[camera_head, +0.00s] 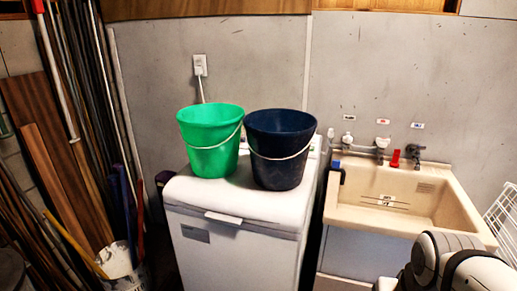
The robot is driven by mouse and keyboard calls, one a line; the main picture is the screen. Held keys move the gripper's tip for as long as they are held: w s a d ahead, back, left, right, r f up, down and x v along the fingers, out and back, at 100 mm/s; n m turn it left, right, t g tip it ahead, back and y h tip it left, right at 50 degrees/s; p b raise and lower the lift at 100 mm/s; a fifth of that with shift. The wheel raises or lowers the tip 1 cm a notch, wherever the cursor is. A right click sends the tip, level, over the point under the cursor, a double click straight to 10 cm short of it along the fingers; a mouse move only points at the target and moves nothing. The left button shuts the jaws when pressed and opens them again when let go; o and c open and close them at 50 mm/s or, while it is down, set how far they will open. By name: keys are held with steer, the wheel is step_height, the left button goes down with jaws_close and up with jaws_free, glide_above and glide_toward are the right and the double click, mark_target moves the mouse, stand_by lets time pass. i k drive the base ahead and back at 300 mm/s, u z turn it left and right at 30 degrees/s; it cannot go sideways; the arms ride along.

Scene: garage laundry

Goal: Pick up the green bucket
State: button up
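A green bucket (211,143) with a thin pale handle stands upright on top of a white washing machine (245,205). A dark blue bucket (278,150) stands upright close to its right on the same machine, at about the same depth or slightly nearer. The blue bucket's handle hangs across its front. Part of my arm shows at the bottom right corner, well to the right of the green bucket. My gripper is not in view.
A beige sink (400,196) with taps stands right of the machine. A white wire rack (502,222) is at the far right. Poles and boards (60,150) lean at the left above a white bucket (122,268). A grey wall (250,60) closes the back.

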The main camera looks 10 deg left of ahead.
mark_target(211, 132)
steer(key=u, duration=0.8)
steer(key=k, duration=0.55)
steer(key=i, duration=0.5)
steer(key=u, duration=0.05)
